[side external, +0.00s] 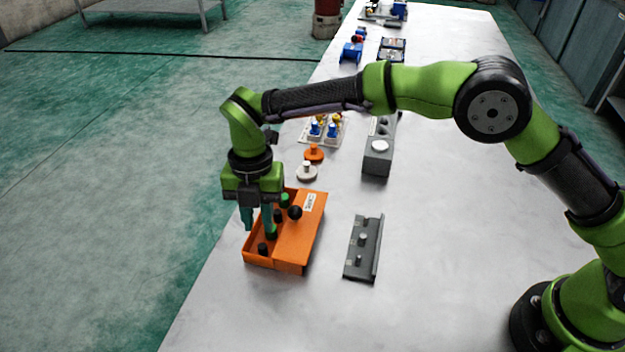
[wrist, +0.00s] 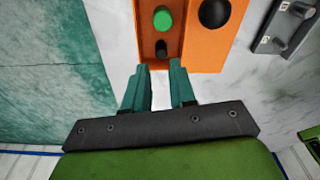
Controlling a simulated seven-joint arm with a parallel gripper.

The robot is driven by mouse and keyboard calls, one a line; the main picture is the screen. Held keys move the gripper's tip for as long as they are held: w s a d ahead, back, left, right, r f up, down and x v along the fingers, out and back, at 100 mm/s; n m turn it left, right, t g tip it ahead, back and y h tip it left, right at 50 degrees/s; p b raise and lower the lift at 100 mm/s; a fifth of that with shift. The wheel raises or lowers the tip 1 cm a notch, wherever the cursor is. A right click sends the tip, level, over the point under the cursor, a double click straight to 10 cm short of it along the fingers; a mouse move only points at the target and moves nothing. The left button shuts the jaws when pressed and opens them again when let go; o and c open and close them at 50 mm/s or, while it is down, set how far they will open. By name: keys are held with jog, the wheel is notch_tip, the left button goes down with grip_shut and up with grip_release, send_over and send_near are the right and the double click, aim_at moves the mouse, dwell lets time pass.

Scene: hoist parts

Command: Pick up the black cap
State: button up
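A black cap (side external: 263,248) stands near the front end of the open compartment in the orange tray (side external: 298,250). It also shows in the wrist view (wrist: 161,49), just beyond my fingertips and in line with the gap between them. My gripper (side external: 259,229) points down over the tray's left side, with its two teal fingers apart and nothing visible between them. The fingers also show in the wrist view (wrist: 160,68). Another black cap (side external: 278,215) stands farther back in the same row, partly hidden by a finger.
A green cap (wrist: 162,19) stands behind the front black cap, with another green cap (side external: 285,200) farther back. A black ball knob (side external: 295,212) rises from the tray's right panel. A grey bracket (side external: 362,248) lies to the right. The table's front is clear.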

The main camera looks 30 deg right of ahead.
aim_at(262, 245)
jog(key=shift+s+a+f, duration=0.1)
jog(key=shift+s+f, duration=0.15)
jog(key=shift+f, duration=1.2)
jog(key=shift+s+a+f, duration=0.1)
jog(key=shift+s+f, duration=0.1)
jog(key=shift+f, duration=1.25)
grip_shut()
